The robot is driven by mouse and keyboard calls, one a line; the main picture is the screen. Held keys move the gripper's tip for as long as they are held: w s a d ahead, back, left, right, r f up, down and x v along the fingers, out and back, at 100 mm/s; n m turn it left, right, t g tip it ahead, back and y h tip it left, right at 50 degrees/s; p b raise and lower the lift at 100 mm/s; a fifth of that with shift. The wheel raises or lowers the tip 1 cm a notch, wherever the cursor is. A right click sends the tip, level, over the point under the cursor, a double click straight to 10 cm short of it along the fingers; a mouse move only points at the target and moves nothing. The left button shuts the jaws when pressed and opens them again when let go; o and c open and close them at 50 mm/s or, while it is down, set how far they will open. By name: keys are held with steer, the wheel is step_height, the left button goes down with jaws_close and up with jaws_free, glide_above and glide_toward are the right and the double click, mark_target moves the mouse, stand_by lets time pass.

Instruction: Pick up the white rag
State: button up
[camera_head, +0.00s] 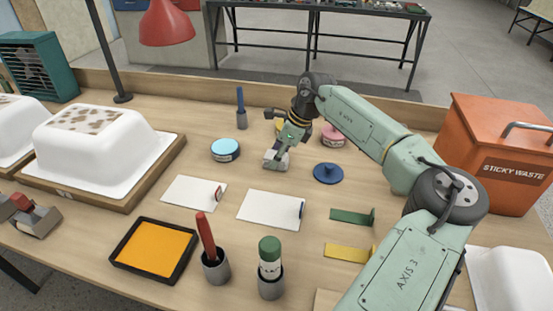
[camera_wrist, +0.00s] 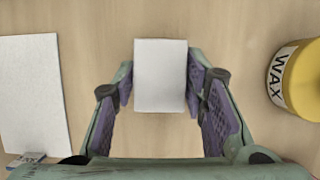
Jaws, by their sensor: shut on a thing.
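The white rag (camera_wrist: 160,60) is a small folded rectangular block between my fingers in the wrist view. In the head view the rag (camera_head: 271,163) shows as a pale block at the end of my arm, at or just over the wooden table. My gripper (camera_head: 278,150) points down at the middle of the table. In the wrist view my gripper (camera_wrist: 160,92) has its purple pads against the rag's left and right sides, shut on it. I cannot tell whether the rag is clear of the table.
A yellow wax tin (camera_wrist: 298,78) stands to the right in the wrist view. Around the gripper are a blue tin (camera_head: 225,150), a pink tin (camera_head: 333,136), a blue knobbed disc (camera_head: 328,173) and white sheets (camera_head: 268,208). An orange waste bin (camera_head: 495,150) stands right, a white shell (camera_head: 100,150) left.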

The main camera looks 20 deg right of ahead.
mark_target(273, 155)
steer(key=shift+r, duration=0.1)
steer(key=shift+r+b, duration=0.5)
steer(key=shift+r, duration=0.1)
step_height(273, 155, up, 2)
steer(key=shift+b, duration=0.6)
steer(key=s+a+b, duration=0.1)
steer(key=s+a, duration=0.1)
steer(key=s, duration=0.2)
steer(key=s+a+r+b, duration=0.1)
steer(key=s+a+b, duration=0.1)
steer(key=s, duration=0.2)
steer(key=s+a+b, duration=0.2)
steer(key=s, duration=0.3)
steer(key=shift+s+a+r, duration=0.1)
steer(key=shift+a+r, duration=0.05)
steer(key=shift+a, duration=0.1)
steer(key=shift+s+a+r, duration=0.15)
steer(key=shift+s+a, duration=0.15)
steer(key=shift+s, duration=0.3)
steer(key=o, duration=0.6)
steer(key=c, duration=0.5)
